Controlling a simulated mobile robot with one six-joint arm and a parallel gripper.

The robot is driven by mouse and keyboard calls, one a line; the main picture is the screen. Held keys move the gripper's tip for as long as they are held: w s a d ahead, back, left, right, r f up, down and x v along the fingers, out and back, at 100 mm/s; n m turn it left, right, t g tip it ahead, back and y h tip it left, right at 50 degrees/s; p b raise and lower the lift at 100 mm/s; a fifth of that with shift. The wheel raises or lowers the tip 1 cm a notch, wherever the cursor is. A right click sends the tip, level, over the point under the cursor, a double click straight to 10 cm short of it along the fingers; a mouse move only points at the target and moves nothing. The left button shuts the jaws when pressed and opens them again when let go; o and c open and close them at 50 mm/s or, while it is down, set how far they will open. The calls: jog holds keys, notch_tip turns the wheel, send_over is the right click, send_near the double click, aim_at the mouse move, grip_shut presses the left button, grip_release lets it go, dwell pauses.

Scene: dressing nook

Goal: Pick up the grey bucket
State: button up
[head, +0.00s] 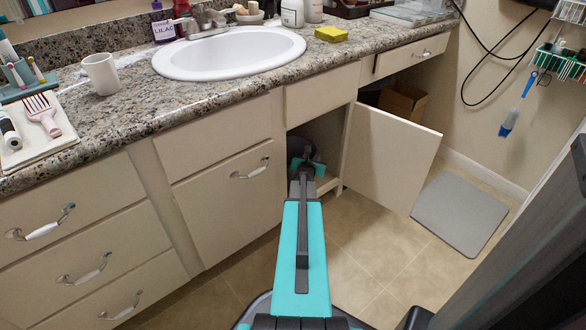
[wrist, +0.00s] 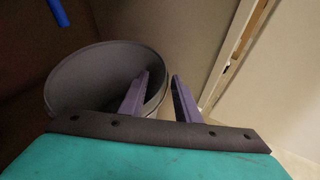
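The grey bucket (wrist: 85,80) stands inside the dim cabinet, its round open mouth showing at the left of the wrist view. My gripper (wrist: 160,76) is open at the bucket's right side. Its left finger overlaps the bucket's mouth, and its right finger is just outside the rim. The right part of the rim shows between the fingers; I see no contact. In the head view my arm reaches into the open cabinet under the sink, where its end is dark and partly hidden, and I cannot clearly make out the bucket there.
The open cabinet door (head: 385,155) stands to the right of my arm. A blue object (wrist: 58,12) is at the upper left in the wrist view. A grey mat (head: 460,213) lies on the tiled floor at right. A cardboard box (head: 404,101) sits behind the door.

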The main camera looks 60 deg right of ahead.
jog(key=shift+d, duration=0.1)
jog(key=shift+b+x, duration=0.35)
jog(key=shift+x, duration=2.05)
grip_shut()
jog(key=shift+f, duration=0.1)
